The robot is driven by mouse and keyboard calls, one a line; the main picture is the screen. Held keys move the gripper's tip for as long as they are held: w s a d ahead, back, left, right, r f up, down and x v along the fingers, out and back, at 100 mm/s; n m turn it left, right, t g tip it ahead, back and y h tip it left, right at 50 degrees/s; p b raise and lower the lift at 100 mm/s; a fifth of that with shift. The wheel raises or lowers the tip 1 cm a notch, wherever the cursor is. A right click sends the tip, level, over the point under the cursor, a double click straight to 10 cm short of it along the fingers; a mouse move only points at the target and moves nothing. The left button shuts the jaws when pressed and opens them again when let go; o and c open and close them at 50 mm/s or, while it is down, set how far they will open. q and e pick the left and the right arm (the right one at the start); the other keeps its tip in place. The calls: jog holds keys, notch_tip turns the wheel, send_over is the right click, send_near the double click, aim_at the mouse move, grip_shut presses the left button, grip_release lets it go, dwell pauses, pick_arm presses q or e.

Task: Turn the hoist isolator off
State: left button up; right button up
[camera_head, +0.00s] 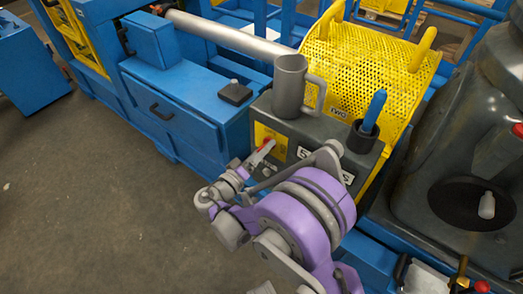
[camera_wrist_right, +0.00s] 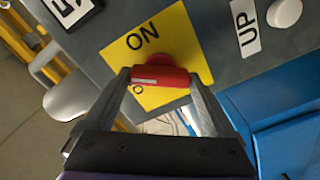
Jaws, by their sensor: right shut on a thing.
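The hoist isolator is a red handle (camera_wrist_right: 160,76) on a yellow plate (camera_wrist_right: 180,35) marked ON. Part of a second word shows under the handle; the rest is hidden. In the head view the yellow plate (camera_head: 277,147) sits on the front face of a dark grey box. My right gripper (camera_wrist_right: 161,80) is shut on the red handle, one finger at each end of it. A pale line runs along the left half of the handle. In the head view my right gripper (camera_head: 262,154) reaches up to the plate. My left gripper does not show.
A grey mug (camera_head: 289,88) and a dark cup with a blue handle (camera_head: 372,112) stand on the grey box (camera_head: 322,133). A yellow perforated guard (camera_head: 370,75) rises behind. An UP label (camera_wrist_right: 245,27) and white button (camera_wrist_right: 285,13) lie beside the plate. Open floor lies left.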

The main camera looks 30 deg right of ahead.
jog(key=n, duration=0.6)
jog(key=shift+f+n+b, duration=0.1)
jog(key=shift+n+b, duration=0.25)
jog(key=shift+n, duration=0.05)
dwell(0.4)
jog(key=o, duration=1.1)
jog(key=shift+c, duration=0.2)
jog(key=p+v, duration=0.1)
jog(key=v, duration=1)
jog(key=shift+d, duration=0.15)
